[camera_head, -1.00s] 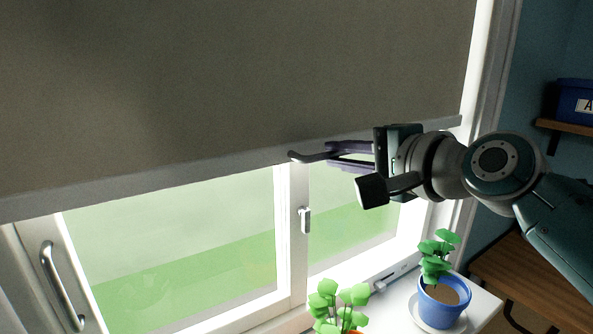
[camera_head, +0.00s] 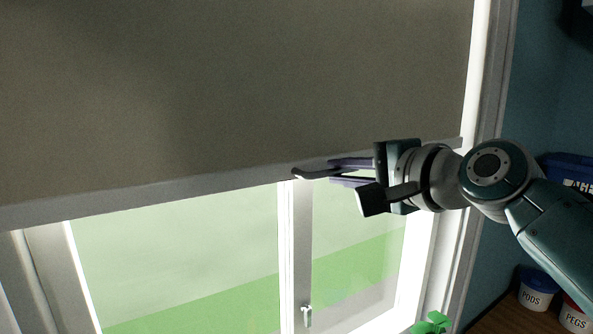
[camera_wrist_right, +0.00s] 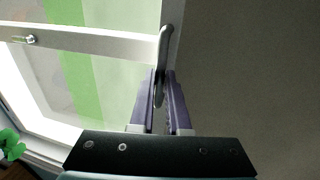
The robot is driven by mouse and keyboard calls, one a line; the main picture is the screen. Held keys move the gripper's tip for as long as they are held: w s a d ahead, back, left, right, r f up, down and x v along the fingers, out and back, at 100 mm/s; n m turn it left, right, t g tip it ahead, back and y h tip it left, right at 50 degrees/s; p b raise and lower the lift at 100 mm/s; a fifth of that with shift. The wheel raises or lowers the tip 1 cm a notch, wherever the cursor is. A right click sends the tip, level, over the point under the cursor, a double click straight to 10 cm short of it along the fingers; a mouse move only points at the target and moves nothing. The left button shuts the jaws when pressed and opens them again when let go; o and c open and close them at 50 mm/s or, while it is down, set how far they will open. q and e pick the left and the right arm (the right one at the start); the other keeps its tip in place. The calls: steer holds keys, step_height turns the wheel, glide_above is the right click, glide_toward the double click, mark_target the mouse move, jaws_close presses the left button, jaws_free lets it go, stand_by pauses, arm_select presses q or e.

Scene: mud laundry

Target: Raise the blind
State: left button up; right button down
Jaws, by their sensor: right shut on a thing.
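The blind (camera_head: 240,85) is a grey-brown sheet over the upper part of the window, with a pale bottom rail (camera_head: 140,202). A dark grey pull handle (camera_head: 310,174) sticks out from the rail near its middle. My right gripper (camera_head: 350,172) is at the handle, its purple fingers closed on it. In the right wrist view the handle (camera_wrist_right: 164,55) runs down between the two fingers (camera_wrist_right: 161,105). The blind fabric (camera_wrist_right: 250,70) fills the right side of that view. My left gripper is not in view.
Below the rail is the white-framed window (camera_head: 287,250) with a latch (camera_head: 307,315). A green plant (camera_head: 432,323) shows at the bottom edge. At right are a blue box (camera_head: 568,172) and labelled tubs (camera_head: 537,290) by the wall.

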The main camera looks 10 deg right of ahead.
steer(key=c, duration=0.9)
jaws_free()
steer(key=b+v, duration=0.3)
steer(key=v, duration=0.7)
steer(key=shift+b, duration=0.3)
